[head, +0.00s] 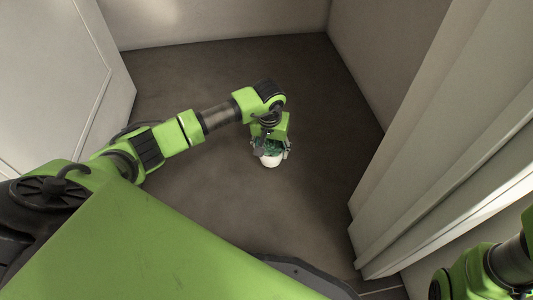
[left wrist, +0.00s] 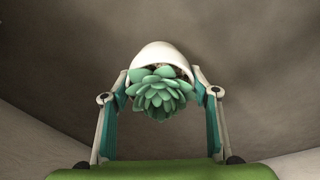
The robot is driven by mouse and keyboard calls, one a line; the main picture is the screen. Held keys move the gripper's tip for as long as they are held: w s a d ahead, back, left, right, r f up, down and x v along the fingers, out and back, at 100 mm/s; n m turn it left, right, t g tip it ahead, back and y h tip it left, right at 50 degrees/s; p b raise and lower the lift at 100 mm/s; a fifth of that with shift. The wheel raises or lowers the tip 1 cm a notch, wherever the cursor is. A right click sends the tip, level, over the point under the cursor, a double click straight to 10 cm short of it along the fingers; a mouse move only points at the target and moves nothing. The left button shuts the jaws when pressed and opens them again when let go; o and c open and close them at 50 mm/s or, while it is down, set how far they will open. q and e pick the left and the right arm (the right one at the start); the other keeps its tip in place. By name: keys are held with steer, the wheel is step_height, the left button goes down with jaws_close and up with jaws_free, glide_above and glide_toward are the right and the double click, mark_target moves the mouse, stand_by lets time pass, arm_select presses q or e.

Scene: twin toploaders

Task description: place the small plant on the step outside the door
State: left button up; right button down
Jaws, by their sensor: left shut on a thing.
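The small plant is a green succulent (left wrist: 160,94) in a white rounded pot (left wrist: 160,55). In the head view the white pot (head: 271,160) hangs below my left gripper (head: 270,150), with some green leaves showing between the fingers. In the left wrist view my left gripper (left wrist: 160,100) has one finger on each side of the pot and is shut on it. The gap between the pot's underside and the floor cannot be judged. The right gripper is not visible; only part of my right arm shows at the lower right of the head view.
Bare brown-grey floor (head: 200,200) surrounds the plant. A white door panel (head: 85,70) stands at the left. A white door frame (head: 440,170) rises at the right. Pale walls (head: 220,20) close off the back and right side.

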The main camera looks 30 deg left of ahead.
mark_target(270, 154)
arm_select(q)
steer(key=shift+w+a+f, duration=0.2)
steer(key=shift+w+f, duration=0.05)
steer(key=shift+f, duration=0.15)
steer(key=shift+f+b, duration=0.2)
steer(key=shift+b, duration=0.2)
steer(key=f+b, duration=0.3)
steer(key=shift+w+a+f, duration=0.25)
steer(key=shift+w, duration=0.05)
steer(key=shift+r, duration=0.1)
steer(key=o, duration=1.4)
steer(key=shift+f, duration=0.2)
steer(key=shift+r, duration=0.15)
